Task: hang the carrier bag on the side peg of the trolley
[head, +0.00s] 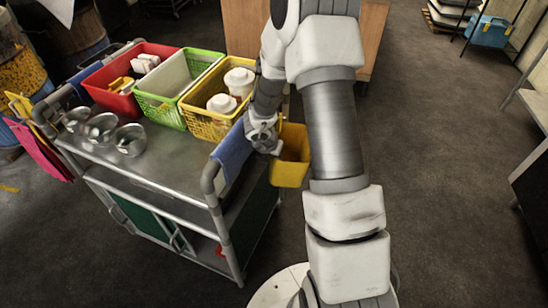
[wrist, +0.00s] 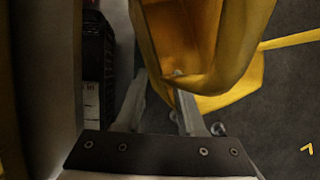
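The yellow carrier bag (head: 290,168) hangs upright just off the right end of the trolley (head: 165,165), beside a blue cloth. My gripper (head: 268,140) is at the bag's upper left edge, close to the trolley end. In the wrist view my gripper's fingers (wrist: 158,85) stand apart, with a dark gap between them and the bag's edge at their tips. The side peg cannot be made out, and whether the bag rests on it cannot be told.
On the trolley are a red crate (head: 105,90), a green crate (head: 160,112), a yellow crate (head: 206,122) with white containers, and steel bowls (head: 130,140). A blue cloth (head: 233,150) hangs over the right handle. Floor to the right is clear.

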